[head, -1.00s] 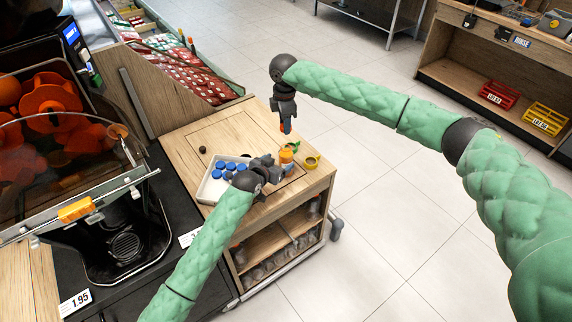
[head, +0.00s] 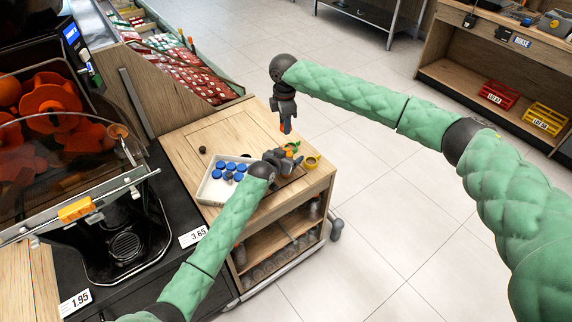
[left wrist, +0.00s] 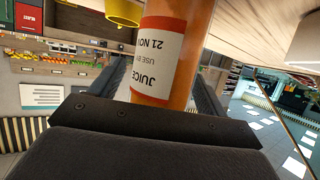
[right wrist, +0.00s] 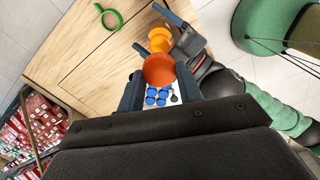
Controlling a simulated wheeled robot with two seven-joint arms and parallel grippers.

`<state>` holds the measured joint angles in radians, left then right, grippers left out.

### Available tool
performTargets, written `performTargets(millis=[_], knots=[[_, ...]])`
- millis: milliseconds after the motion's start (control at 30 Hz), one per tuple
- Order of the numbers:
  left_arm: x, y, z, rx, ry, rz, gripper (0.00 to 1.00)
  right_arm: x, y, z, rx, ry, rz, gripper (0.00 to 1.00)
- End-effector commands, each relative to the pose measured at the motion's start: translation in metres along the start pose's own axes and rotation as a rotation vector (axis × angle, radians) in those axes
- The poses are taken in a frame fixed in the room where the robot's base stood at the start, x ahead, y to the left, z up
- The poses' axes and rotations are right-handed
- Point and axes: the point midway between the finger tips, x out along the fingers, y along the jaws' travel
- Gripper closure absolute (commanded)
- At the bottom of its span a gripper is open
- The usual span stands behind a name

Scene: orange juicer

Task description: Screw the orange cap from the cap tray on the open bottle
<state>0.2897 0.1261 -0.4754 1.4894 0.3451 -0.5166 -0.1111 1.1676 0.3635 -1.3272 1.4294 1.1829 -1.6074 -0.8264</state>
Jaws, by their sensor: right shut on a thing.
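My right gripper (head: 286,127) hangs above the far right part of the wooden cart top. In the right wrist view it is shut on the orange cap (right wrist: 158,70). The open bottle (head: 289,154), filled with orange juice, stands on the cart below and nearer than my right gripper. My left gripper (head: 284,162) is beside the bottle at low height. In the left wrist view the labelled bottle (left wrist: 160,55) is between its open fingers; I cannot tell whether they touch. The white cap tray (head: 204,193) holds several blue caps (head: 229,176).
A small dark round thing (head: 203,150) is on the cart's left side. The juicer (head: 125,230) stands at left. The far cart top is clear.

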Motion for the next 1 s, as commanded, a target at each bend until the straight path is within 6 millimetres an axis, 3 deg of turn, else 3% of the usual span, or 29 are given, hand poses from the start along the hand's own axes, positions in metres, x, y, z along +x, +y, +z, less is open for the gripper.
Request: performTargets(millis=[33, 333, 467, 833, 1000], knots=[[0.0, 0.0, 0.0, 0.0, 0.0, 0.0, 0.32, 0.0, 0.0, 0.0, 0.0, 0.0, 0.0, 0.86], [0.0, 0.0, 0.0, 0.0, 0.0, 0.0, 0.91, 0.0, 0.0, 0.0, 0.0, 0.0, 0.0, 0.86], [0.0, 0.0, 0.0, 0.0, 0.0, 0.0, 0.91, 0.003, 0.0, 0.0, 0.0, 0.0, -0.001, 0.86], [0.0, 0.0, 0.0, 0.0, 0.0, 0.0, 0.91, 0.045, -0.001, 0.0, 0.001, -0.001, -0.002, 0.86], [0.0, 0.0, 0.0, 0.0, 0.0, 0.0, 0.91, 0.049, 0.0, 0.0, 0.0, -0.002, 0.0, 0.86]])
